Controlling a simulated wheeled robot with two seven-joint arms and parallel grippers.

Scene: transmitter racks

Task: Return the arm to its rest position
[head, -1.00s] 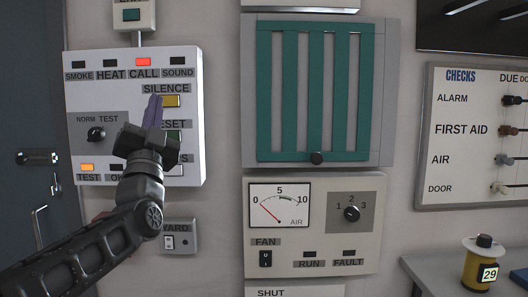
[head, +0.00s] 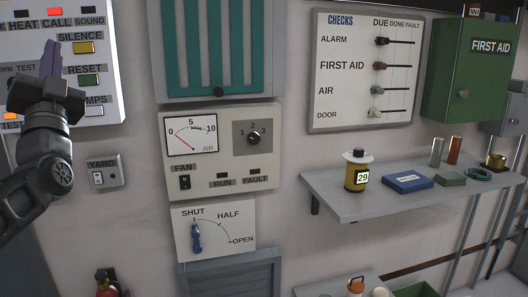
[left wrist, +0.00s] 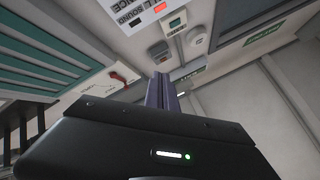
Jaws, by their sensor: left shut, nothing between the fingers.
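My left gripper (head: 48,60) is at the left edge of the head view, raised in front of the white alarm panel (head: 105,95). Its purple fingers point up and are shut with nothing between them. The fingers also show in the left wrist view (left wrist: 162,92), close together. The arm hides part of the panel's left side. The red CALL light (head: 54,11) is lit. My right gripper is not in view.
A fan panel (head: 217,190) and a shut/half/open lever panel (head: 240,212) are on the wall to the right. A grey shelf (head: 345,207) with a yellow spool (head: 356,178) juts out at right. A fire extinguisher (head: 107,288) shows at lower left.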

